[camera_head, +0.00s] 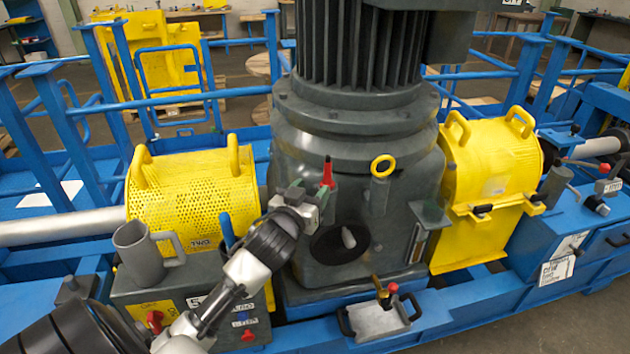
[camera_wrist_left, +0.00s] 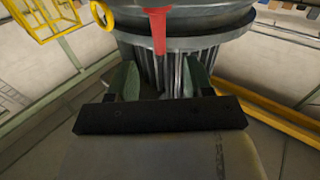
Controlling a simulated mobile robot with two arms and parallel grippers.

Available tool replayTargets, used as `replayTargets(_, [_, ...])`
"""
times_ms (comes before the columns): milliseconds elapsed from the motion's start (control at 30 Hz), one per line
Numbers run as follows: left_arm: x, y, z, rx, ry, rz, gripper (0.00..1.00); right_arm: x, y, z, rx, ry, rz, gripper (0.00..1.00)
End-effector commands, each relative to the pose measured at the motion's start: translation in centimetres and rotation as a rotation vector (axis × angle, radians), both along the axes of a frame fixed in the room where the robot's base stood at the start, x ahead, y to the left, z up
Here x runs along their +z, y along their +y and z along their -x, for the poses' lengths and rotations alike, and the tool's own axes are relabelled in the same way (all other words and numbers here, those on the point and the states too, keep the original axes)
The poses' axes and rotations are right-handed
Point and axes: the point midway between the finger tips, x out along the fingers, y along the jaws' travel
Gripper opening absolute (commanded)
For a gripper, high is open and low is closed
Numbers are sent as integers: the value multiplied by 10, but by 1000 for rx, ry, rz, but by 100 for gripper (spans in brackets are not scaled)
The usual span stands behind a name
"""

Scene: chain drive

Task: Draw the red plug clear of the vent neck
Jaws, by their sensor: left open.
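The red plug (camera_head: 328,172) stands upright, tapering upward, on the front left of the dark grey gearbox housing (camera_head: 300,150). My left gripper (camera_head: 322,196) is close to its lower end in the head view, and hides the vent neck beneath it. In the left wrist view the red plug (camera_wrist_left: 157,30) shows at the top middle, in line with the gap between the two fingers of my left gripper (camera_wrist_left: 161,78). The fingers are apart with no object visibly clamped between them. Whether a finger touches the plug I cannot tell. My right gripper is not in view.
A yellow ring handle (camera_head: 383,165) stands on a stub right of the plug. Yellow guards (camera_head: 190,190) (camera_head: 492,165) flank the housing. A grey mug (camera_head: 140,254) stands on a box at front left. The finned motor (camera_head: 360,45) rises above.

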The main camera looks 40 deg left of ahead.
Motion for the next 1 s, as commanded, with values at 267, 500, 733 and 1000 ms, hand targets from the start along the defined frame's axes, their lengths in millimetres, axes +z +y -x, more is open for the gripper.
replayTargets(267, [4,8,-38,1,-3,-1,51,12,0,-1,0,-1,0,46])
replayTargets(500, [4,15,-80,0,-2,0,51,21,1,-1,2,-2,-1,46])
replayTargets(733, [2,19,-101,-1,-2,0,51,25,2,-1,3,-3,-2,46])
replayTargets(1000, [1,20,-104,-1,-2,0,51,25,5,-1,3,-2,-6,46])
